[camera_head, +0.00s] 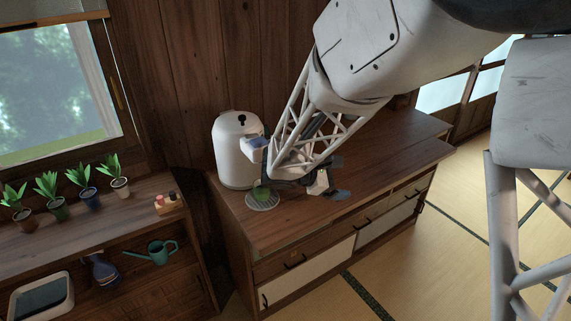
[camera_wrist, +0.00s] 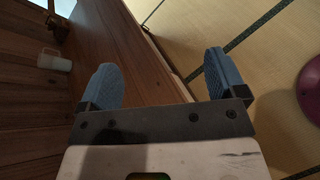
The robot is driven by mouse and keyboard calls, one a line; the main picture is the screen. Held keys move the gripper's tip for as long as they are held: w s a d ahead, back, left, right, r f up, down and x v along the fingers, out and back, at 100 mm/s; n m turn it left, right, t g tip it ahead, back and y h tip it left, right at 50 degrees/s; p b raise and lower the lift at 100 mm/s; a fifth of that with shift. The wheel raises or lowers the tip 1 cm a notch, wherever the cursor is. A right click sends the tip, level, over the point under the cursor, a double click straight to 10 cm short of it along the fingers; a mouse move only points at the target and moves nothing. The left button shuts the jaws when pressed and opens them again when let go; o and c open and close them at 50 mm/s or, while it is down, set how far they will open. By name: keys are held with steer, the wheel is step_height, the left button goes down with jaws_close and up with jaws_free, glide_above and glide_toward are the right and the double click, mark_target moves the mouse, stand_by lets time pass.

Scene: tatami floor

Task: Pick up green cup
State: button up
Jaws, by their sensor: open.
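The green cup (camera_head: 261,192) is small and partly hidden in the head view. It is on a round drip grate (camera_head: 262,203) at the front of a white dispenser, near the left end of the wooden cabinet. My gripper (camera_head: 338,178) is above the cabinet top, to the right of the cup and apart from it. In the wrist view my gripper (camera_wrist: 163,80) has its two blue fingers spread wide with nothing between them. The cup does not show clearly there; only a sliver of green shows in the slot of the gripper plate.
The white dispenser (camera_head: 232,155) stands close behind the cup. A white mug (camera_wrist: 54,61) is by the wall in the wrist view. The cabinet top (camera_head: 400,150) is clear to the right. A shelf with potted plants (camera_head: 88,190) stands at left.

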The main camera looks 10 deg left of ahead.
steer(key=w+a+f+n+t+y, duration=0.1)
steer(key=w+a+f+n+t, duration=0.25)
steer(key=a, duration=0.45)
steer(key=w+a+f+n+t, duration=0.25)
steer(key=a+f+n, duration=0.2)
steer(key=a, duration=0.45)
steer(key=n+t+y, duration=0.4)
steer(key=n, duration=0.1)
glide_toward(256, 189)
steer(key=x, duration=0.5)
steer(key=shift+x, duration=1.3)
steer(key=shift+d, duration=0.1)
steer(key=shift+x, duration=2.55)
steer(key=shift+r, duration=0.1)
steer(key=c, duration=1.2)
